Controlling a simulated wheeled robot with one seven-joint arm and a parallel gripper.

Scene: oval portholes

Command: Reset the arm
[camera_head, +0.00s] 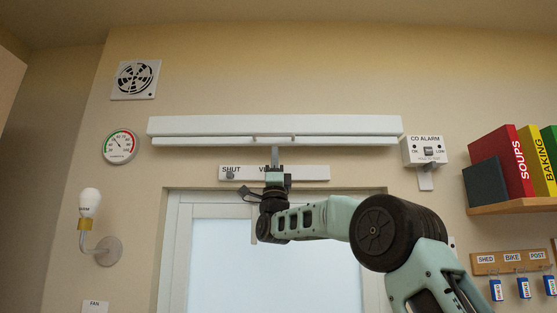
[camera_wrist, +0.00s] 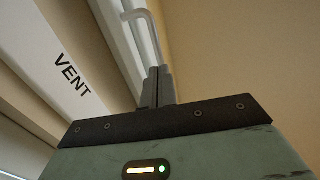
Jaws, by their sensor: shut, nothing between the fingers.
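My gripper (camera_head: 274,150) points upward in the head view, just under the long white vent (camera_head: 350,125) above the door frame. Its grey fingers are together in the wrist view (camera_wrist: 158,75), with nothing between them. A pale bent handle (camera_wrist: 145,28) on the vent shows just beyond the fingertips; I cannot tell whether they touch it. My arm reaches up from the lower right in the head view. It covers part of the white label strip (camera_head: 312,173), which reads "SHUT" and "VENT", with a small grey knob (camera_head: 230,175) below "SHUT". "VENT" also shows in the wrist view.
A CO alarm (camera_head: 425,150) is right of the vent. A shelf (camera_head: 510,206) with books and a key rack (camera_head: 511,262) are further right. A round dial (camera_head: 120,146), a fan grille (camera_head: 135,80) and a wall lamp (camera_head: 90,203) are left.

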